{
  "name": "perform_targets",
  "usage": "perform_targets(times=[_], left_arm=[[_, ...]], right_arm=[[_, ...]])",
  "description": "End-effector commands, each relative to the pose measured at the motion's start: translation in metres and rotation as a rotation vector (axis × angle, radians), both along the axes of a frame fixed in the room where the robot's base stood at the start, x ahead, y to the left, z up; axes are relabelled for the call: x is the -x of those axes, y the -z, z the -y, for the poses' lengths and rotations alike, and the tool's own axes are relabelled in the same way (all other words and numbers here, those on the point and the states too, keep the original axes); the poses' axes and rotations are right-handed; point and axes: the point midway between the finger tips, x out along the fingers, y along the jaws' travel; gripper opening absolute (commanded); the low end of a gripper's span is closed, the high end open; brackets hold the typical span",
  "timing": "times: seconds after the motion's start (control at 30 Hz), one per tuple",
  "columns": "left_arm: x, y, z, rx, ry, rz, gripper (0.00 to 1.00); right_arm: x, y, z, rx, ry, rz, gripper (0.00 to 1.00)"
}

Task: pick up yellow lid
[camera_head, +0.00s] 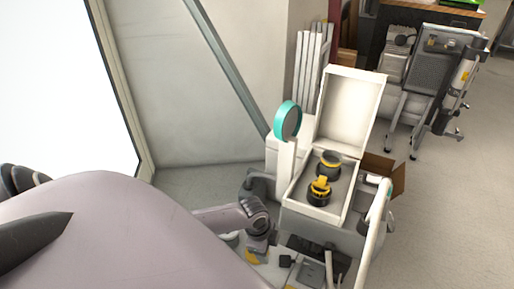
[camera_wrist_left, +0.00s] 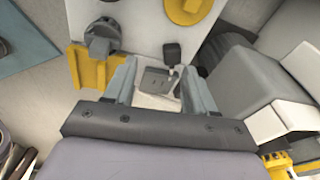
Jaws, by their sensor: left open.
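In the head view, an open white box (camera_head: 296,197) holds two round black-and-yellow parts. The nearer part (camera_head: 319,190) has a yellow lid-like piece on top, and the farther part (camera_head: 329,163) shows a yellow band. In the left wrist view, a round yellow piece, possibly the lid (camera_wrist_left: 190,8), is cut off by the top edge. My left gripper (camera_wrist_left: 158,88) is open, with nothing visible between its fingers and a pale surface beyond. In the head view, my left arm reaches in beside the box, and its fingertips are hard to make out. My right gripper is not in view.
A grey part with a yellow bracket (camera_wrist_left: 100,40) is near the left finger. The box's raised white cover (camera_head: 350,110) stands behind its contents. A teal-rimmed disc (camera_head: 288,120) rises left of the box. Open floor (camera_head: 440,220) lies to the right.

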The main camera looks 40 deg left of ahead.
Motion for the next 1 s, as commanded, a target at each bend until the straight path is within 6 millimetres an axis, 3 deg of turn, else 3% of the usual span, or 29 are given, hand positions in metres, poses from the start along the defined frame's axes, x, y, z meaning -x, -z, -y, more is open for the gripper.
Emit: perform_targets(times=[0.03,0.1,0.4,0.77,1.0], left_arm=[[-0.007,0.018,-0.014,-0.026,0.021,-0.021,0.55],[-0.012,0.025,-0.03,-0.053,0.052,-0.058,0.55],[-0.021,0.033,-0.071,-0.105,0.122,-0.157,0.55],[-0.022,0.057,-0.074,-0.107,0.129,-0.168,0.55],[-0.025,0.086,-0.069,-0.107,0.129,-0.168,0.55]], right_arm=[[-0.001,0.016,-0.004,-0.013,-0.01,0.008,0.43],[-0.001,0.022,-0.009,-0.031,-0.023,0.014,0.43],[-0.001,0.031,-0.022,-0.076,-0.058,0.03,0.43],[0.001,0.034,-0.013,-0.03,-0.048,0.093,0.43],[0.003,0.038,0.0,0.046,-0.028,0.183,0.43]])
